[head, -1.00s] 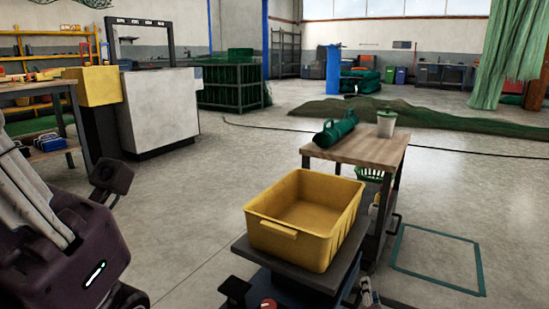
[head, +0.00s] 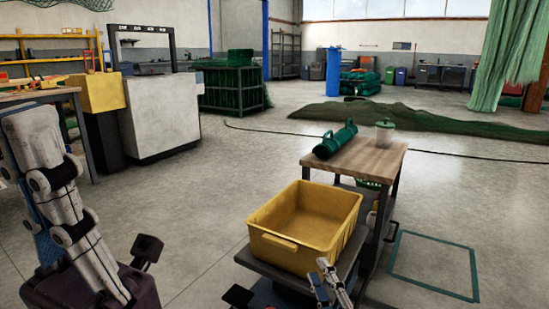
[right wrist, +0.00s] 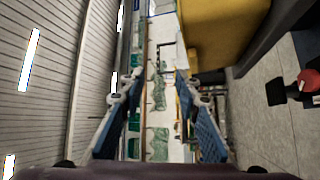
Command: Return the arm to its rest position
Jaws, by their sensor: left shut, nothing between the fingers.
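My left gripper (head: 28,118) stands at the left of the head view, with its pale fingers pointing up and together. It holds nothing. Its dark purple body (head: 90,292) is below, partly cut off by the frame. My right gripper (head: 320,270) shows at the bottom of the head view, beside the front of the yellow crate (head: 285,252). In the right wrist view (right wrist: 154,88) its two blue-padded fingers are apart with nothing between them. The crate is empty and sits on a dark tray (head: 262,268).
A workbench (head: 40,97) and white cabinet (head: 160,115) stand at left. The floor between is clear. A teal rectangle (head: 398,262) marks the floor at right.

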